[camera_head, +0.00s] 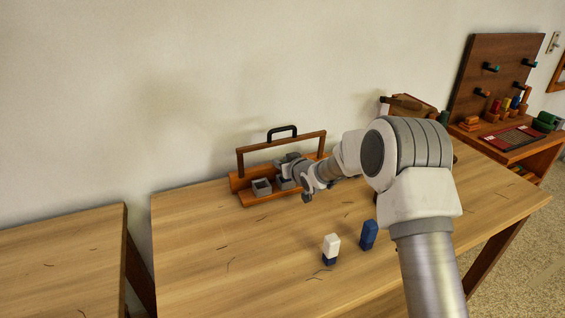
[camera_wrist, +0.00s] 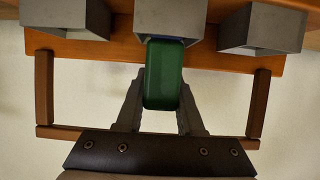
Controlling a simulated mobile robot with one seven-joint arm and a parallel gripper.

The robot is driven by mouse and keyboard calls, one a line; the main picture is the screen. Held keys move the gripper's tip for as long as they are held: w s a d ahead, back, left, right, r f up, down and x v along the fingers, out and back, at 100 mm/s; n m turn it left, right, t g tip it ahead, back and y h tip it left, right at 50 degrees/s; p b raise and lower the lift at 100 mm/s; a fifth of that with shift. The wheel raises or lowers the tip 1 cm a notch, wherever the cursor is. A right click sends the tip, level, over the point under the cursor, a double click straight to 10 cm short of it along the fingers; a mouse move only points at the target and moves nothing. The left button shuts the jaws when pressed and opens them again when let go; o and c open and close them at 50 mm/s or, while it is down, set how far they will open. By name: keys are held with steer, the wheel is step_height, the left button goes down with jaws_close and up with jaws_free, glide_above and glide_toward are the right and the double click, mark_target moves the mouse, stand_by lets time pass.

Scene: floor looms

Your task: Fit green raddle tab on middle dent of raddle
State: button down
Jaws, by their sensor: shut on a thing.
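The raddle (camera_head: 246,186) is an orange-brown wooden rack with an upright frame and black handle, on the table against the wall. Its grey square dents show in a row in the wrist view, with the middle dent (camera_wrist: 178,14) at the top centre. My gripper (camera_wrist: 160,108) is shut on the green raddle tab (camera_wrist: 164,78), with a finger on each side. The tab's far end meets or overlaps the middle dent's edge, with a thin blue strip there; I cannot tell whether it is inside. In the head view my gripper (camera_head: 288,168) is at the raddle and hides the tab.
A white-and-blue block (camera_head: 331,246) and a blue block (camera_head: 369,235) stand on the table (camera_head: 210,245) in front of the raddle. A pegboard (camera_head: 497,75) and a shelf with coloured pieces are at the right. The table's left side is clear.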

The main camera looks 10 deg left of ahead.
steer(key=shift+f, duration=0.2)
steer(key=shift+c, duration=2.2)
jaws_free()
steer(key=shift+r, duration=0.1)
steer(key=p+v, duration=0.2)
steer(key=v, duration=1.5)
steer(key=shift+s, duration=0.2)
steer(key=shift+d+r, duration=0.1)
steer(key=shift+d, duration=0.05)
